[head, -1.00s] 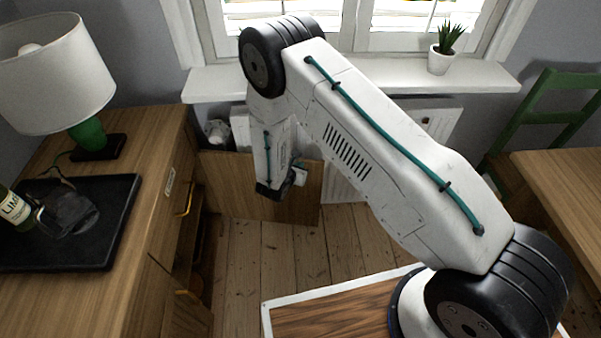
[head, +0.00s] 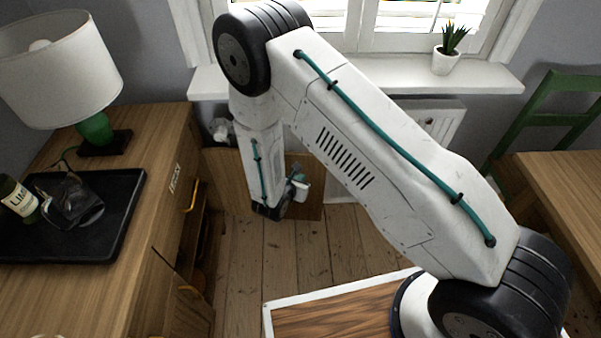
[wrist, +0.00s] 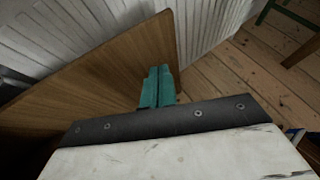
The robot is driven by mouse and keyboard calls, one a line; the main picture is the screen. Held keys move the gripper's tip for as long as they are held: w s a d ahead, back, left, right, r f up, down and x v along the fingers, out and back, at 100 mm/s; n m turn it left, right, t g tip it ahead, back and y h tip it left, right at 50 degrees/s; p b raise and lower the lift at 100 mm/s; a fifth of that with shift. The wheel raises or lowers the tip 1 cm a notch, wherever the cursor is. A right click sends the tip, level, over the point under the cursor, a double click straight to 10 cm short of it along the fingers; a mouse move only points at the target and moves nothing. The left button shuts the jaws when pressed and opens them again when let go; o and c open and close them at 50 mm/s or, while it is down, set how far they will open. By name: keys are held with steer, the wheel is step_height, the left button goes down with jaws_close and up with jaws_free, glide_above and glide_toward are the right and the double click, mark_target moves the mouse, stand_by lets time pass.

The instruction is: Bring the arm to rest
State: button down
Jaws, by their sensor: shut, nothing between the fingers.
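My arm (head: 375,150) reaches from its base at the lower right up to a raised elbow, then its forearm hangs down between the dresser and the window wall. In the wrist view my gripper (wrist: 158,74) shows as two teal fingers held together, with nothing between them. Beyond the fingers is an open wooden door panel (wrist: 110,75). I cannot tell how close the fingers are to it.
A wooden dresser (head: 135,215) at left bears a lamp (head: 60,75), a black tray (head: 110,232) and a bottle (head: 18,200). A potted plant (head: 447,52) stands on the windowsill (head: 490,78). A green chair (head: 560,105) and a table (head: 575,180) are at right. Floorboards (head: 300,250) below are clear.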

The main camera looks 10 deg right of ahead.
steer(key=shift+s+a+r, duration=0.2)
steer(key=shift+s+r, duration=0.3)
steer(key=shift+s, duration=0.35)
steer(key=shift+s+a+r, duration=0.2)
steer(key=shift+s+r, duration=0.3)
steer(key=shift+s, duration=0.3)
steer(key=s+d+r+m+g+h, duration=0.1)
steer(key=s+d+r+m+g, duration=0.3)
steer(key=r, duration=0.3)
steer(key=s+d+r+m+g+h, duration=0.2)
steer(key=s+d+r+m+g, duration=0.15)
steer(key=r+m, duration=0.3)
steer(key=s+d+r+m+g+h, duration=0.1)
steer(key=s+d+r+m+g, duration=0.25)
steer(key=r, duration=0.35)
steer(key=s+d+r+m+t+y, duration=0.1)
steer(key=s+r+m+y, duration=0.4)
steer(key=s+r+m, duration=0.2)
steer(key=s+d+r+m+t+y, duration=0.1)
steer(key=s+d+r+m+y, duration=0.1)
steer(key=s+r+m+y, duration=0.4)
steer(key=shift+s+d+r+m+t, duration=0.15)
steer(key=shift+s+r+m, duration=0.25)
steer(key=shift+s+r, duration=1.6)
steer(key=shift+s+d+r+m+t, duration=0.1)
steer(key=shift+s+r+m+t, duration=0.5)
steer(key=shift+r, duration=2.5)
